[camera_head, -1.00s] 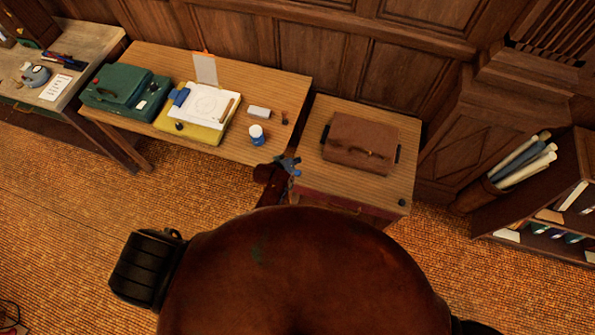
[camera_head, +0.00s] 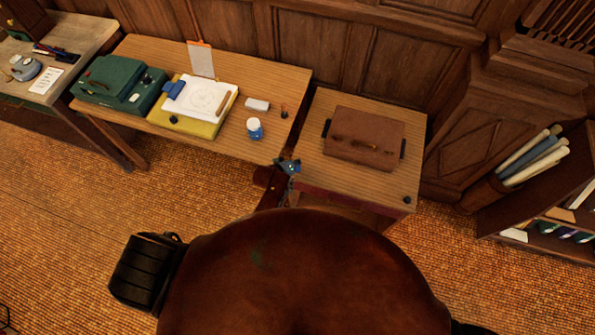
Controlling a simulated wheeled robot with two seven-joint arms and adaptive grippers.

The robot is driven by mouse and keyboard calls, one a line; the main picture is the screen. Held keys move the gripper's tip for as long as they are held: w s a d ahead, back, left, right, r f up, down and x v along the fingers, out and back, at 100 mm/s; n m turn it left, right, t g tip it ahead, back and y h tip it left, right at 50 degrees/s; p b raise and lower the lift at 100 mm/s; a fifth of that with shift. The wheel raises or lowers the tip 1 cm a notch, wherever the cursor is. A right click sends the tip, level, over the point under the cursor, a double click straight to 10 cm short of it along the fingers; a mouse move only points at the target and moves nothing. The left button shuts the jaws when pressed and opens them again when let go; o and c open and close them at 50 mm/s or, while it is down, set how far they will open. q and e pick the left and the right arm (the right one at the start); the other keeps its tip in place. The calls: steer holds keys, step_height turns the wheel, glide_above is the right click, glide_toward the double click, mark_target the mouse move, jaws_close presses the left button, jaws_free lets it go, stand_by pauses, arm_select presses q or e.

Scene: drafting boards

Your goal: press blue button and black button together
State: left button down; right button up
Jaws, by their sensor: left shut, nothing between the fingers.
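A yellow board (camera_head: 207,128) lies on the middle table with a white drawing sheet on it. A blue block (camera_head: 173,89) sits at its upper left edge and a small black knob (camera_head: 173,119) at its lower left. Another black knob (camera_head: 407,199) is on the near right corner of the right table. I cannot tell which of these are the buttons. My left gripper (camera_head: 176,238) barely shows beside my black arm at lower left; it is shut and empty, well away from the tables. My right gripper is not visible.
The middle table (camera_head: 225,153) also holds a green case (camera_head: 118,82), a white block (camera_head: 257,104) and a blue-white jar (camera_head: 254,128). A bluish clamp-like object (camera_head: 287,166) is at its near right corner. A brown case (camera_head: 364,138) lies on the right table. Open floor lies left.

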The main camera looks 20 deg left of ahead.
mark_target(297, 168)
arm_select(q)
steer(key=shift+f+b, duration=0.4)
steer(key=shift+f, duration=0.6)
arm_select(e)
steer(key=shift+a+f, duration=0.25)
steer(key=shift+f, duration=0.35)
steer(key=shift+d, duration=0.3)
arm_select(q)
steer(key=shift+f, duration=0.35)
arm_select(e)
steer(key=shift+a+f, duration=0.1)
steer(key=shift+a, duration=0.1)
